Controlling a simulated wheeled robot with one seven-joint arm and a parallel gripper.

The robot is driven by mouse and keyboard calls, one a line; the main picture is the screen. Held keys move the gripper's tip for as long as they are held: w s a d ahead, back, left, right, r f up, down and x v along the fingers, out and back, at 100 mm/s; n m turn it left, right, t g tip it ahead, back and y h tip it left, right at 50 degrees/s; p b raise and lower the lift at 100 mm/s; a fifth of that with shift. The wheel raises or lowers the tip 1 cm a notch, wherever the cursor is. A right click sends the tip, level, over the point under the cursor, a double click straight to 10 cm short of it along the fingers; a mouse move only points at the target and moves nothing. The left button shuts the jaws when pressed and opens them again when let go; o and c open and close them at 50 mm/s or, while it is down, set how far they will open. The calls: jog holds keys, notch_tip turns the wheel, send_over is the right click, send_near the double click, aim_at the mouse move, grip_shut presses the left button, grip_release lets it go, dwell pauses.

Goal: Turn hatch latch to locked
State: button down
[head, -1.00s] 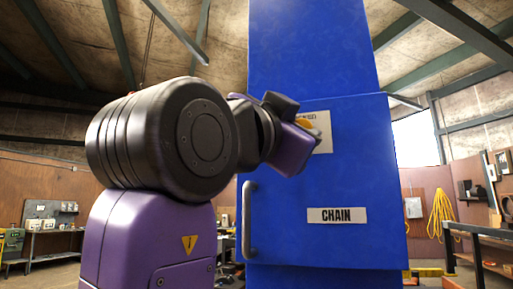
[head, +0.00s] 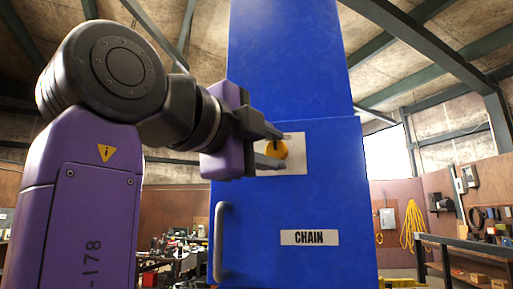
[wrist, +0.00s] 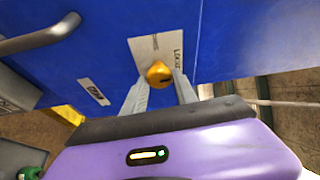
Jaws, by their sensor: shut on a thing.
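The hatch latch is a round yellow knob (head: 276,149) on a pale plate (head: 295,160), high on the blue hatch door. It also shows in the wrist view (wrist: 158,73). My gripper (head: 280,148) reaches in from the left and is shut on the knob, with one finger above it and one below. In the wrist view the grey fingers (wrist: 160,84) lie on either side of the knob. Lettering on the plate (wrist: 143,49) is partly legible in the wrist view. A dark mark shows on the knob, but its exact pointing is unclear.
A vertical grey handle (head: 220,242) stands out at the door's lower left, below my gripper. A "CHAIN" label (head: 309,237) is on the door. A dark railing (head: 465,245) stands at the right. A cluttered workbench (head: 175,250) is behind at the left.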

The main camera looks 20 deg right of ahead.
jog(key=shift+m, duration=0.5)
jog(key=c, duration=1)
grip_release()
jog(key=b+v, duration=0.2)
jog(key=v, duration=0.5)
jog(key=shift+s+a, duration=0.2)
jog(key=shift+a, duration=0.15)
jog(key=shift+r, duration=0.15)
